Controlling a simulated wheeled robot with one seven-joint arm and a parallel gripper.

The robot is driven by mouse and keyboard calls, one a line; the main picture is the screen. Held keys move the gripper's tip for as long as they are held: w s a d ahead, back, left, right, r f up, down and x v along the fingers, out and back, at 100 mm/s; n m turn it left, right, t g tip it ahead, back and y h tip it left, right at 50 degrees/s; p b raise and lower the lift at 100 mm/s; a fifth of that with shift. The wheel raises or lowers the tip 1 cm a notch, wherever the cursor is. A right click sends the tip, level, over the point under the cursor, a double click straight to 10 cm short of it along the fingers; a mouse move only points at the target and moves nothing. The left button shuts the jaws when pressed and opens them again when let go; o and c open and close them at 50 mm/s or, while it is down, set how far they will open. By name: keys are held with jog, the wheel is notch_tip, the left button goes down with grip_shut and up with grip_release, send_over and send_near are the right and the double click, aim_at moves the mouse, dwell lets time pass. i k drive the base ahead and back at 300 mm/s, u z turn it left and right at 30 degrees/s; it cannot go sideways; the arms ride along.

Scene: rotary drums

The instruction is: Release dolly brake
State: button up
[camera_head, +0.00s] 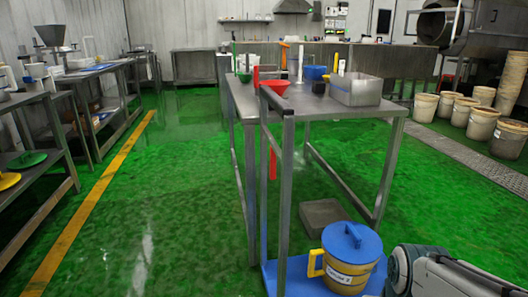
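I cannot make out which part is the brake. Part of my arm shows at the lower right, beside the bucket. My gripper's fingers are not in view.
Several buckets (481,121) line the right side. Shelved tables (45,130) stand left. The green floor (180,215) left of the cart is clear.

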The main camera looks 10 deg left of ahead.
aim_at(275, 151)
jog(key=u, duration=0.7)
jog(key=i, duration=0.5)
jog(key=k, duration=1.3)
jog(key=z, duration=0.65)
jog(key=i, duration=0.55)
jog(key=z, duration=0.7)
jog(key=i, duration=0.65)
jog(key=u, duration=0.85)
jog(key=i, duration=0.55)
jog(key=u, duration=0.6)
